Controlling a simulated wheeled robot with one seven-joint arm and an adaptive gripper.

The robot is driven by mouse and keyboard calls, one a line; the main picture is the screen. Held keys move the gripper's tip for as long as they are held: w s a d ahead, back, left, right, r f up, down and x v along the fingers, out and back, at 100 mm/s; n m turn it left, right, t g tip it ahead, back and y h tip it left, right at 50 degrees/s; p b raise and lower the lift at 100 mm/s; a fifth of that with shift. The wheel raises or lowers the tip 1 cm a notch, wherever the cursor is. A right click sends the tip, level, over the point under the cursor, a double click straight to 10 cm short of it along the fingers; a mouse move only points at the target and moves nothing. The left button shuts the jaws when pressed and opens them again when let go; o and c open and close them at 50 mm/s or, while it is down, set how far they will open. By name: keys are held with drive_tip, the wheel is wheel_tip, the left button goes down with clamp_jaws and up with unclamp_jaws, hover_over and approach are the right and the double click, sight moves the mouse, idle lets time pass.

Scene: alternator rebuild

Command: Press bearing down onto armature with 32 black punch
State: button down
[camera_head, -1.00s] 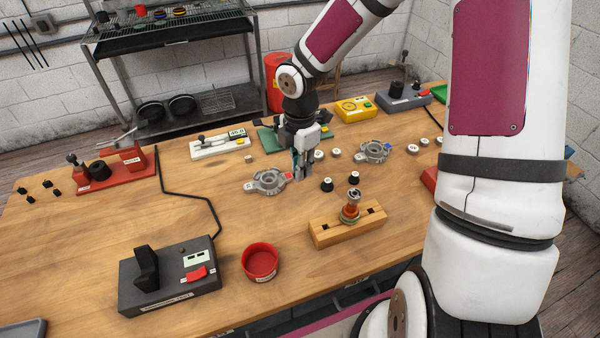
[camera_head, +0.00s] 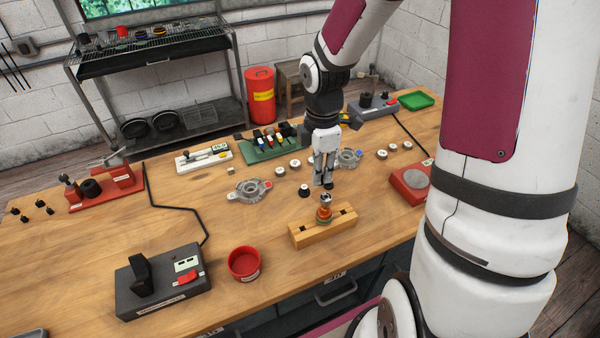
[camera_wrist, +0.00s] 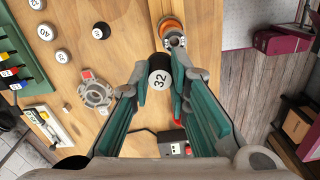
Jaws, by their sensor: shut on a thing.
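My gripper (camera_head: 326,178) is shut on the black punch, whose top reads 32 in the wrist view (camera_wrist: 159,80). The punch is upright between the fingertips; I cannot tell whether it touches the table. The armature (camera_head: 323,213) stands upright in a wooden block (camera_head: 308,235), in front of my gripper in the head view. A silver ring-like part, seemingly the bearing (camera_head: 325,199), sits at its top; how far down it sits is unclear. In the wrist view the armature (camera_wrist: 171,24) is just beyond the punch, apart from it.
A second black punch (camera_head: 304,192) stands left of my gripper. Grey housings (camera_head: 252,191) and (camera_head: 348,158) and several pale round pieces lie nearby. A red bowl (camera_head: 244,262) and a black press-like device (camera_head: 160,285) stand front left. The table between them and the wooden block is clear.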

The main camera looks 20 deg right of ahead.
sight(326, 197)
drive_tip(key=shift+s+d+r+m, duration=0.3)
drive_tip(key=shift+s+r, duration=0.15)
drive_tip(key=shift+s, duration=0.1)
drive_tip(key=shift+s+d+r+m, duration=0.2)
drive_tip(key=shift+s+d+r, duration=0.05)
drive_tip(key=shift+s+r, duration=0.25)
wheel_tip(326, 197, down, 2)
drive_tip(key=shift+w+b, duration=0.1)
drive_tip(key=shift+b, duration=0.35)
drive_tip(key=shift+f+b, duration=0.85)
drive_tip(key=shift+f, duration=0.35)
drive_tip(key=shift+p, duration=0.3)
drive_tip(key=shift+f+p, duration=0.8)
drive_tip(key=shift+f, duration=0.5)
idle(3.6)
